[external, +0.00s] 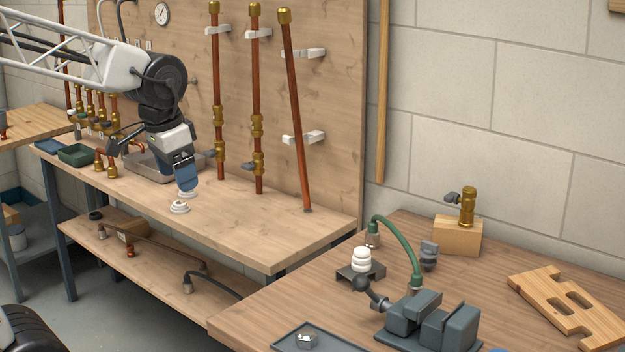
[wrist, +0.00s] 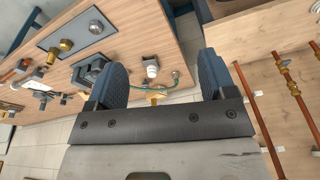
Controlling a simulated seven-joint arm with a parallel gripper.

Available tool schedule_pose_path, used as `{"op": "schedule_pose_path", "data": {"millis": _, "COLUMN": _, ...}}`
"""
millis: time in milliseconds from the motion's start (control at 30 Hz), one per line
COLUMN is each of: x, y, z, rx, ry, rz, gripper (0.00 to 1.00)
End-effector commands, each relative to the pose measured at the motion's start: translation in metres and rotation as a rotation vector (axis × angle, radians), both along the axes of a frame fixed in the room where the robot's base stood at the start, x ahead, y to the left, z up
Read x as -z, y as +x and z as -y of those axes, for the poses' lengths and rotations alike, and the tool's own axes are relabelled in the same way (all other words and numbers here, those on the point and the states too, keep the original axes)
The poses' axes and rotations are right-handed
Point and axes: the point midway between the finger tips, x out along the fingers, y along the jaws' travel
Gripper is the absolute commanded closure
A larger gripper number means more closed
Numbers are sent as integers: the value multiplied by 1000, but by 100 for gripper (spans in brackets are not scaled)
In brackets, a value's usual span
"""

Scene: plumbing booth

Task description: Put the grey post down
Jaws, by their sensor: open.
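On the right bench a dark grey base (external: 372,271) carries a stack of white rings (external: 361,259); any post inside the stack is hidden. I cannot tell whether this is the grey post. The white stack also shows between my fingers in the wrist view (wrist: 152,70), well beyond them. My gripper (external: 187,188) hangs low over the left bench, just above or beside a white ring (external: 187,194); I cannot tell if they touch. Another white ring (external: 180,207) lies nearer the bench's front. In the wrist view my gripper (wrist: 162,68) is open, with nothing visible between its fingers.
Copper pipes (external: 256,110) stand at the back of the left bench (external: 260,232); one leans. A green hose (external: 401,231), vise (external: 432,320) and brass valve on a wood block (external: 457,236) occupy the right bench. The left bench's front right is clear.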

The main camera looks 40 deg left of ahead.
Motion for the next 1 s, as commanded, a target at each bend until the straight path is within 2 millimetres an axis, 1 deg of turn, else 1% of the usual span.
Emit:
{"op": "schedule_pose_path", "data": {"millis": 33, "x": 3, "y": -14, "z": -4, "rx": -33, "ry": -5, "rz": 7, "gripper": 23}}
{"op": "schedule_pose_path", "data": {"millis": 200, "x": 14, "y": -50, "z": -12, "rx": -132, "ry": -24, "rz": 21, "gripper": 23}}
{"op": "schedule_pose_path", "data": {"millis": 300, "x": 20, "y": -64, "z": -15, "rx": -173, "ry": -31, "rz": 25, "gripper": 23}}
{"op": "schedule_pose_path", "data": {"millis": 400, "x": 23, "y": -72, "z": -16, "rx": -197, "ry": -36, "rz": 28, "gripper": 23}}
{"op": "schedule_pose_path", "data": {"millis": 533, "x": 25, "y": -77, "z": -17, "rx": -210, "ry": -39, "rz": 29, "gripper": 23}}
{"op": "schedule_pose_path", "data": {"millis": 1000, "x": 25, "y": -76, "z": -17, "rx": -210, "ry": -39, "rz": 29, "gripper": 23}}
